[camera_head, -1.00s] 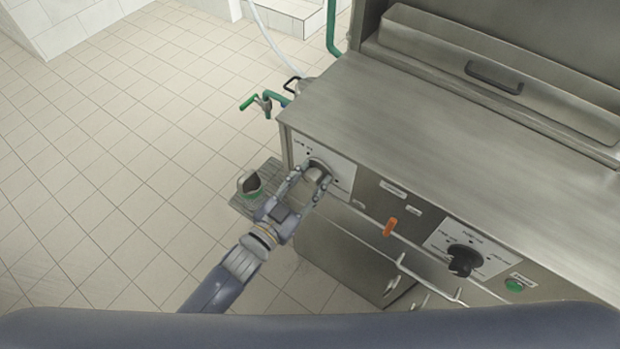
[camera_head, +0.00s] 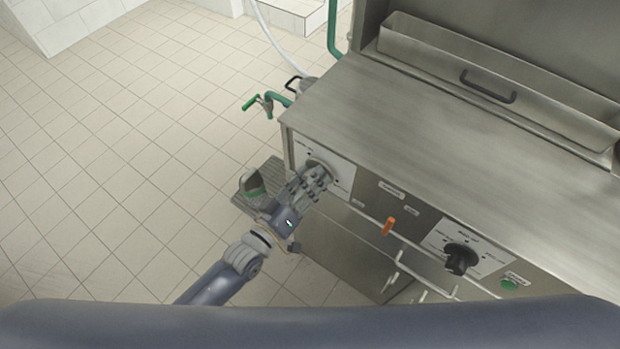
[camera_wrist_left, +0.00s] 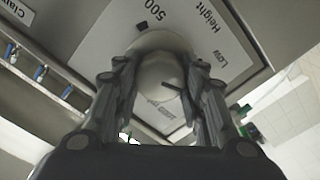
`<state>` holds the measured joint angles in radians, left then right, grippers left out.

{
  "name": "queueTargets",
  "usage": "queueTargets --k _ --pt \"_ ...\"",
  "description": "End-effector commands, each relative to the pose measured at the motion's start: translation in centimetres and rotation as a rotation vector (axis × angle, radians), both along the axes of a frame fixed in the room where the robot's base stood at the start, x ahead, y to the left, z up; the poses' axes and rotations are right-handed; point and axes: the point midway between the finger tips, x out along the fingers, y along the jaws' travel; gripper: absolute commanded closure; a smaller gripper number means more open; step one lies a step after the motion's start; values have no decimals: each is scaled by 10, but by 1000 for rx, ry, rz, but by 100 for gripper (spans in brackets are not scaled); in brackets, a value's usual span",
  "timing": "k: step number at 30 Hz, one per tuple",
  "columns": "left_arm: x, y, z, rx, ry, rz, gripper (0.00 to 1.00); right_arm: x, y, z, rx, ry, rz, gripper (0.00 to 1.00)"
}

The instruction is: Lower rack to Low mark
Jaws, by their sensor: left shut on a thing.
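A round grey metal knob (camera_wrist_left: 160,75) sits on a white panel (camera_head: 342,179) at the left end of the steel machine's front. In the left wrist view the panel reads "Height", with marks "500" and "Low" (camera_wrist_left: 217,60). My left gripper (camera_head: 317,178) is shut on the knob, with fingers along both sides; it also shows in the left wrist view (camera_wrist_left: 158,68). The fingers hide much of the knob in the head view, and I cannot tell which mark it points to. A steel trough-like rack (camera_head: 545,98) with a dark handle (camera_head: 488,86) stands at the machine's back. My right gripper is not in view.
A metal cup (camera_head: 251,184) stands on a low grate (camera_head: 271,170) left of my gripper. The tiled floor at left is clear.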

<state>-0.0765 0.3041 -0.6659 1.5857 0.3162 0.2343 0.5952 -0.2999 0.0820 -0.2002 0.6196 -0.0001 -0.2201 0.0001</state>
Motion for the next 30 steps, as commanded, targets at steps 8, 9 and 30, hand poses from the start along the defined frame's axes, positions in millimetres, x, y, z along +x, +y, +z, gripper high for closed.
queueTargets --k 8,9,30 --pt "0 1 -2 -181 132 -1 86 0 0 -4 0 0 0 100" --pt "0 1 -2 -202 147 -1 86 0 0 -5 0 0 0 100" --pt "0 1 -2 -343 251 -1 85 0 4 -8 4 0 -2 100"
